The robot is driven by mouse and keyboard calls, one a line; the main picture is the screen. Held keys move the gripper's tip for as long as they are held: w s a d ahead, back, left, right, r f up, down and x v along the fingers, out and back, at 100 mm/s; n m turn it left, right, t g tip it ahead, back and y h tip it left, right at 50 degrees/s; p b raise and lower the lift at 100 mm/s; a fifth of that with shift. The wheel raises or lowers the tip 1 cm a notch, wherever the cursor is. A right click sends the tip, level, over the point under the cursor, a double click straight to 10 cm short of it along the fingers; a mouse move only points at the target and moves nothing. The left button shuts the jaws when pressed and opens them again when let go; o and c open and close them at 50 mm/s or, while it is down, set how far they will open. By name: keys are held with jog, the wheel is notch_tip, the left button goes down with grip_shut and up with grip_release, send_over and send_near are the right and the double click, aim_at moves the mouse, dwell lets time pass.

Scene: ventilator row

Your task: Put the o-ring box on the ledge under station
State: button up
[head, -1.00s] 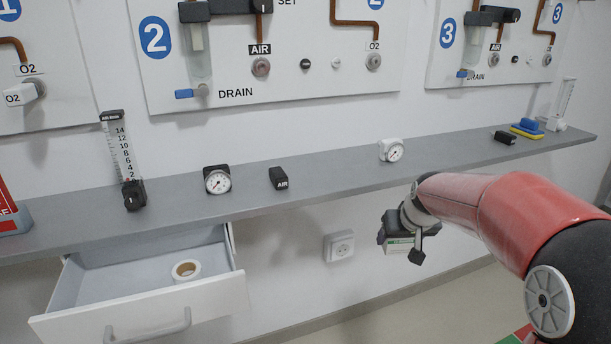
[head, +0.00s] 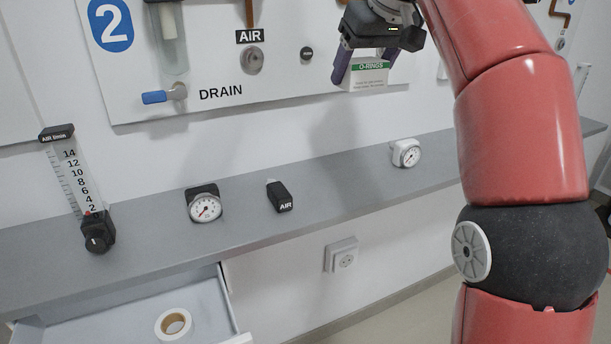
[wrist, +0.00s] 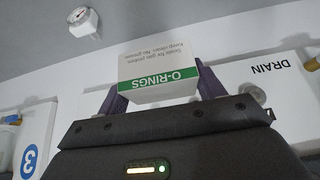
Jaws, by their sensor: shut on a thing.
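The o-ring box (head: 366,75) is white with a green band reading O-RINGS. My gripper (head: 361,70) is shut on it, with its purple fingers on either side, and holds it in the air above the ledge, in front of the station 2 panel. In the wrist view the box (wrist: 158,68) sits between the fingers, its lettering upside down. The grey ledge (head: 335,190) runs along the wall below the panels. The station 2 panel (head: 225,93) carries a blue 2 badge, a drain valve and an AIR outlet.
On the ledge stand a flowmeter (head: 88,200), a dark-backed gauge (head: 204,204), a black AIR block (head: 280,196) and a white gauge (head: 406,153). The ledge is bare between the AIR block and the white gauge. An open drawer (head: 110,312) with a tape roll (head: 173,324) is below.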

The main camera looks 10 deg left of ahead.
aim_at(347, 182)
notch_tip(347, 182, down, 20)
jog(key=b, duration=0.7)
jog(key=shift+r+b, duration=0.15)
jog(key=shift+b, duration=0.15)
jog(key=o, duration=1)
jog(key=shift+r, duration=0.15)
jog(key=p+v, duration=0.2)
jog(key=v, duration=1)
jog(key=s+d+f+m+h, duration=0.1)
jog(key=s+d+f+m, duration=0.1)
jog(key=s+d+f, duration=0.2)
jog(key=s+d+f+m+h, duration=0.1)
jog(key=s+d+f, duration=0.3)
jog(key=s+f, duration=0.6)
jog(key=s+d+f+m+h, duration=0.1)
jog(key=s+d+f+m, duration=0.2)
jog(key=s+f, duration=0.4)
jog(key=shift+s+d+f+m+t, duration=0.1)
jog(key=shift+d+f, duration=0.1)
jog(key=shift+f, duration=0.75)
jog(key=shift+d+f+m+t, duration=0.1)
jog(key=shift+d+f, duration=0.05)
jog(key=shift+f, duration=0.8)
jog(key=shift+s+d+f+m+t, duration=0.1)
jog(key=shift+d+f, duration=0.1)
jog(key=shift+f, duration=0.8)
